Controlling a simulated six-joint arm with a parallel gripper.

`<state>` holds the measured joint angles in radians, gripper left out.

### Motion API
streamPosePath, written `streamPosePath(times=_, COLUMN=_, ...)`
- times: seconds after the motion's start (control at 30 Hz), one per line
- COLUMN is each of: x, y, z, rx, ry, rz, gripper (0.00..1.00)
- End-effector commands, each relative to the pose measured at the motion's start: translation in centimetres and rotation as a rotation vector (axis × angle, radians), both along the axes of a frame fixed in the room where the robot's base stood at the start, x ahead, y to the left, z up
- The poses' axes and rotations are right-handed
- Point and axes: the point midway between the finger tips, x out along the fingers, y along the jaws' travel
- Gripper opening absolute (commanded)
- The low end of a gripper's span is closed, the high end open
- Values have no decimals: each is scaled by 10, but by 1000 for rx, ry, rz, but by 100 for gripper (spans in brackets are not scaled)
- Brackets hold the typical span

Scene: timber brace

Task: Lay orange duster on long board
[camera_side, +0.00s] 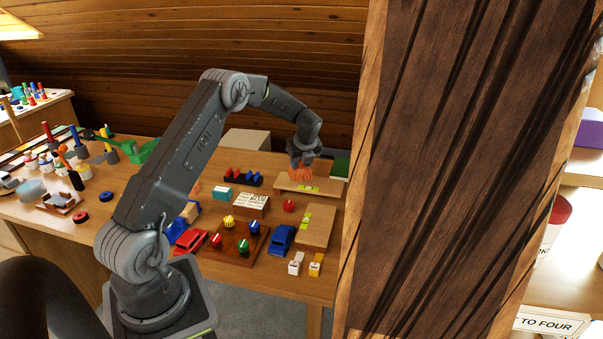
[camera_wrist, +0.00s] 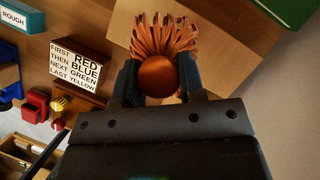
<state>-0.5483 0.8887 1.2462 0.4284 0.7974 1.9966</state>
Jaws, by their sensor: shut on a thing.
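The orange duster (camera_wrist: 165,38) is between the two dark fingers of my gripper (camera_wrist: 158,80) in the wrist view, with its round knob toward the camera and its orange fringe spread out beyond. In the side view the duster (camera_side: 300,172) shows as a small orange shape under my gripper (camera_side: 301,160). It is over the left part of the long board (camera_side: 322,189), a pale plank at the back right of the table. In the wrist view the board (camera_wrist: 213,18) lies behind the fringe. I cannot tell whether the fringe touches it.
A lettered sign block (camera_side: 250,204), a rack of red and blue pieces (camera_side: 243,178) and a red knob (camera_side: 289,205) stand left of and before the board. A green block (camera_side: 340,168) is behind it. A thick timber post (camera_side: 430,170) hides the table's right side.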

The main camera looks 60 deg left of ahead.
Motion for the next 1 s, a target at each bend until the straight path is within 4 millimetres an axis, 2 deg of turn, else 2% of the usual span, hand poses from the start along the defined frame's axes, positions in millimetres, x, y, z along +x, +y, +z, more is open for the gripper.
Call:
streamPosePath(times=0.13, x=3, y=-1, z=-7, rx=0, ry=0, rz=-1, gripper=12)
streamPosePath(times=0.4, x=2, y=-1, z=-41, rx=0, ry=0, rz=-2, gripper=12)
streamPosePath(times=0.77, x=2, y=-1, z=-44, rx=0, ry=-1, rz=-1, gripper=12)
streamPosePath(times=0.8, x=2, y=-1, z=-44, rx=0, ry=-1, rz=0, gripper=39)
streamPosePath(times=1.0, x=2, y=-1, z=-44, rx=0, ry=-1, rz=-1, gripper=58)
